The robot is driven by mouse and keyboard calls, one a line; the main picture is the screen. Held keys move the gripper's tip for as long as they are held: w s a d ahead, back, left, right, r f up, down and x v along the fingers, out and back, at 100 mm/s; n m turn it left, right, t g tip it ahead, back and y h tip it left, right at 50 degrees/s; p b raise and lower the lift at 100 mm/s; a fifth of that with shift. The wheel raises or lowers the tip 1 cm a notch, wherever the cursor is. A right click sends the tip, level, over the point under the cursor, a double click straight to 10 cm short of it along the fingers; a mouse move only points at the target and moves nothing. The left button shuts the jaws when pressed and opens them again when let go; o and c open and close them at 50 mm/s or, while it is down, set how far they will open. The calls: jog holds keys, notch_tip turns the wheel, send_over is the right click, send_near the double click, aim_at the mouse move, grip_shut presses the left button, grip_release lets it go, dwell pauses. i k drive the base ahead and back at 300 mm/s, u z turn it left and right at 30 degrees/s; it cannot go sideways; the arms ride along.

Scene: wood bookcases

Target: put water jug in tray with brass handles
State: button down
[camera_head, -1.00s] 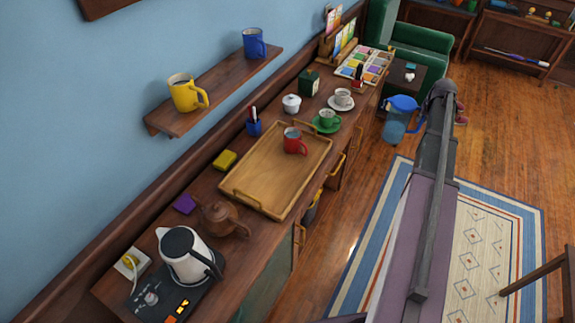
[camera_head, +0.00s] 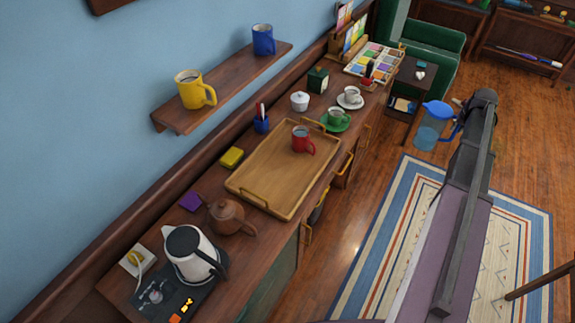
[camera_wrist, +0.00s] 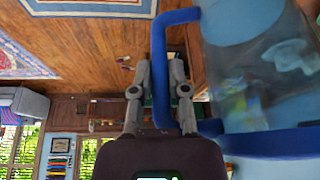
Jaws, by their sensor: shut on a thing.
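The water jug (camera_head: 431,127) is clear with a blue lid and a blue handle. My gripper (camera_head: 462,122) holds it by the handle, in the air to the right of the sideboard, over the floor. In the wrist view the jug (camera_wrist: 262,85) fills the right side, and my gripper (camera_wrist: 160,75) has its fingers at the blue handle. The tray with brass handles (camera_head: 262,185) is wooden and lies on the sideboard. A red mug (camera_head: 303,140) stands in its far part; its near part is bare.
A brown teapot (camera_head: 228,216) and a kettle (camera_head: 190,255) stand near the tray's near end. A green cup (camera_head: 337,117), white cup (camera_head: 351,96) and sugar bowl (camera_head: 299,101) are beyond its far end. A yellow box (camera_head: 232,157) and pen holder (camera_head: 261,125) line the wall side.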

aim_at(275, 182)
jog(key=z, duration=0.05)
jog(key=k, duration=1.45)
jog(key=u, duration=0.7)
jog(key=i, duration=1)
jog(key=u, duration=0.05)
